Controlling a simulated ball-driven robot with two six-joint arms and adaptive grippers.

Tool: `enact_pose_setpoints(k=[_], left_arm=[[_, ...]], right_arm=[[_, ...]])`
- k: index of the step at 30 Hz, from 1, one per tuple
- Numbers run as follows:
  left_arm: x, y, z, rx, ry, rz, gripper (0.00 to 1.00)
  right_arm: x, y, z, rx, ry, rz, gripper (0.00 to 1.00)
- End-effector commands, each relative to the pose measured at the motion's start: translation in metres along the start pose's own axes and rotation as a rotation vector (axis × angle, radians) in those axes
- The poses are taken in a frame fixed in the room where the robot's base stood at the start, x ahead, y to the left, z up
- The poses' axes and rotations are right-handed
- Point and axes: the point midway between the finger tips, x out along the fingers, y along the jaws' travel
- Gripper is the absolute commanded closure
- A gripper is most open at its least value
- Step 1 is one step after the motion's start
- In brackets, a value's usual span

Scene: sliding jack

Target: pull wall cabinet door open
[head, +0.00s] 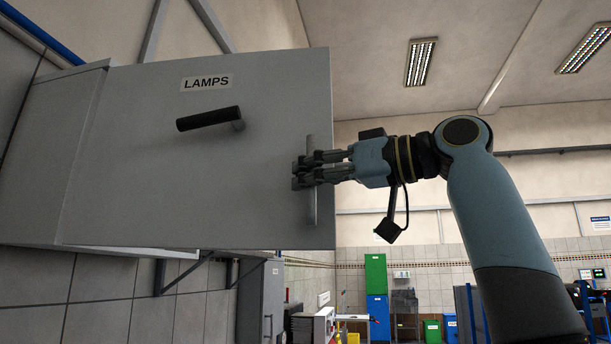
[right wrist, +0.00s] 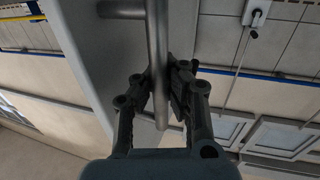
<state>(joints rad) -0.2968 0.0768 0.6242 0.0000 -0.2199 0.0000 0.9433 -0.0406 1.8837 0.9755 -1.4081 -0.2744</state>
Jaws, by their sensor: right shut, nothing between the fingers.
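The wall cabinet (head: 85,95) is grey and hangs on the wall at the left of the head view. Its flat grey door (head: 265,210) bears a LAMPS label and reaches right; how far it stands open I cannot tell. A thin upright metal bar handle (head: 312,212) sits near the door's right edge and also shows in the right wrist view (right wrist: 155,45). My right gripper (head: 300,170) is at this bar, its fingers shut with nothing held. In the right wrist view the fingertips (right wrist: 168,80) are close beside the bar and partly hidden by it. My left gripper is out of view.
A black lever-like grip (head: 208,118) sticks out from the door under the label (head: 207,83). Wall brackets (head: 195,270) and a grey locker (head: 262,300) are below. Green (head: 375,273) and blue (head: 378,307) cabinets stand far back.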

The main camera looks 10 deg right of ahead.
Motion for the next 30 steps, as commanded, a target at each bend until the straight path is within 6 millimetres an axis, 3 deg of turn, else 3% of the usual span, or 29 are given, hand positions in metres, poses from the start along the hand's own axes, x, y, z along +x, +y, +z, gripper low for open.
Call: enact_pose_setpoints(k=[8,17,25,30], left_arm=[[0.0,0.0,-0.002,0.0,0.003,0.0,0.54],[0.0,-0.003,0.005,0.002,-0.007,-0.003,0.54],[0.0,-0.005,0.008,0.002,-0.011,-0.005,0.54],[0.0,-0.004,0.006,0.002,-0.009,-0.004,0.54]], right_arm=[[-0.001,0.001,0.001,-0.003,-0.003,0.004,1.0],[0.0,0.001,0.001,-0.001,-0.002,0.002,0.62],[-0.001,0.001,0.001,-0.001,-0.002,0.001,0.62],[-0.02,0.002,0.002,-0.003,-0.003,0.005,0.62]])
